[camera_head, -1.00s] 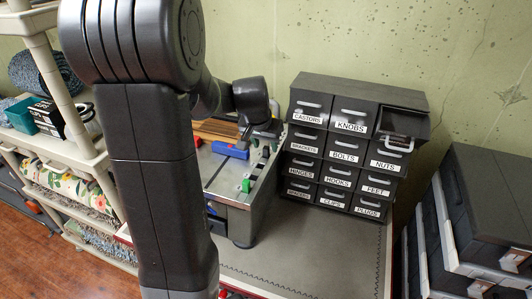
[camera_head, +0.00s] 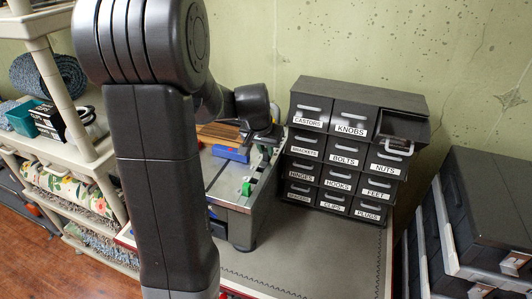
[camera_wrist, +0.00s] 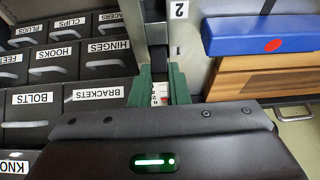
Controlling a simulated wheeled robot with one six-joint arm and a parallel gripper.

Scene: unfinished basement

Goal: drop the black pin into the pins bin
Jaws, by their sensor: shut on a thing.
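My gripper (camera_wrist: 160,92) points down with its green fingers close together in the wrist view, beside the drawer cabinet. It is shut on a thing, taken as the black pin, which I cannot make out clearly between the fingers. In the head view my gripper is mostly hidden behind my wrist, left of the cabinet. The dark cabinet (camera_head: 358,83) has labelled drawers such as Castors, Knobs and Bolts. No label reading Pins is legible.
A grey metal-topped machine (camera_head: 224,193) with a blue block (camera_head: 231,153) stands left of the cabinet. The blue block also shows in the wrist view (camera_wrist: 262,35). Grey mat (camera_head: 300,250) is clear in front. Dark drawer units (camera_head: 490,205) stand right; shelves (camera_head: 75,165) stand left.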

